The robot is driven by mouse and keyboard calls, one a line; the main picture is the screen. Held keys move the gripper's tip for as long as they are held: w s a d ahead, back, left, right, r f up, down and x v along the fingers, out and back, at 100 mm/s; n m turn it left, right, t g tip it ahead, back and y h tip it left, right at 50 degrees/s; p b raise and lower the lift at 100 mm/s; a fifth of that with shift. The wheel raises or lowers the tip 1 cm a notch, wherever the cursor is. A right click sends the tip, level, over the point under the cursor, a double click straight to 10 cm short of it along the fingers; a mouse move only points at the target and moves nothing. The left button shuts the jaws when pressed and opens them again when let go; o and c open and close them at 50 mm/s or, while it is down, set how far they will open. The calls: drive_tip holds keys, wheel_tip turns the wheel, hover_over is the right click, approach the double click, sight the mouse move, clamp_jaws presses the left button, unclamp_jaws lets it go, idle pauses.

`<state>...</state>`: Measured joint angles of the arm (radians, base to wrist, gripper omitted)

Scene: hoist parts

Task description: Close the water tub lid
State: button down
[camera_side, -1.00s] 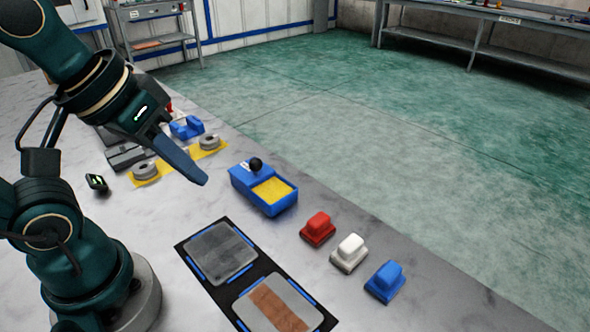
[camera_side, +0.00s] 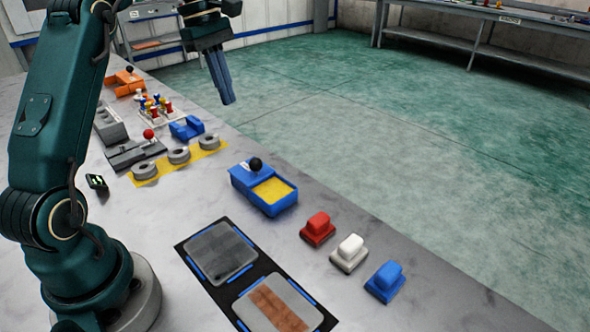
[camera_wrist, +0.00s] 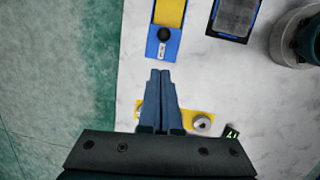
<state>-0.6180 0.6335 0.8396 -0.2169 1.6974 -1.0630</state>
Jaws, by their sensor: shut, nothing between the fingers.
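The blue tub (camera_side: 283,205) stands on the table in the side view. Its blue lid (camera_side: 243,176), with a black knob (camera_side: 256,164), covers only the left part. A yellow inside (camera_side: 271,190) shows in the open right part. The wrist view shows the lid with a small white label (camera_wrist: 162,49), the black knob (camera_wrist: 164,34) and the yellow area (camera_wrist: 170,12). My gripper (camera_side: 228,103) is shut and empty, raised high and apart from the tub. In the wrist view its fingertips (camera_wrist: 160,72) point toward the lid's label end.
Grey rings (camera_side: 178,156) sit on a yellow strip (camera_side: 207,154) left of the tub. A blue holder (camera_side: 187,127), a grey block with a red knob (camera_side: 149,134) and an orange piece (camera_side: 124,82) lie beyond. Red (camera_side: 318,228), white (camera_side: 349,252) and blue (camera_side: 385,280) blocks stand right.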

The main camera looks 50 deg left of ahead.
sight(249, 170)
drive_tip(key=shift+n+h, duration=0.4)
drive_tip(key=shift+n, duration=0.2)
drive_tip(key=f, duration=0.9)
drive_tip(key=a+f, duration=0.1)
drive_tip(key=f, duration=0.4)
drive_tip(key=shift+s+a+f, duration=0.1)
drive_tip(key=shift+s+f, duration=0.1)
drive_tip(key=shift+w+d+r, duration=0.15)
drive_tip(key=shift+d+r, duration=0.1)
drive_tip(key=shift+d, duration=0.4)
drive_tip(key=shift+w+d+r, duration=0.15)
drive_tip(key=shift+d+r, duration=0.05)
drive_tip(key=shift+d, duration=0.4)
drive_tip(key=shift+w+d+r, duration=0.1)
drive_tip(key=shift+w+d, duration=0.05)
drive_tip(key=shift+d, duration=0.45)
drive_tip(key=shift+d, duration=0.1)
drive_tip(key=d, duration=0.7)
drive_tip(key=shift+d, duration=0.35)
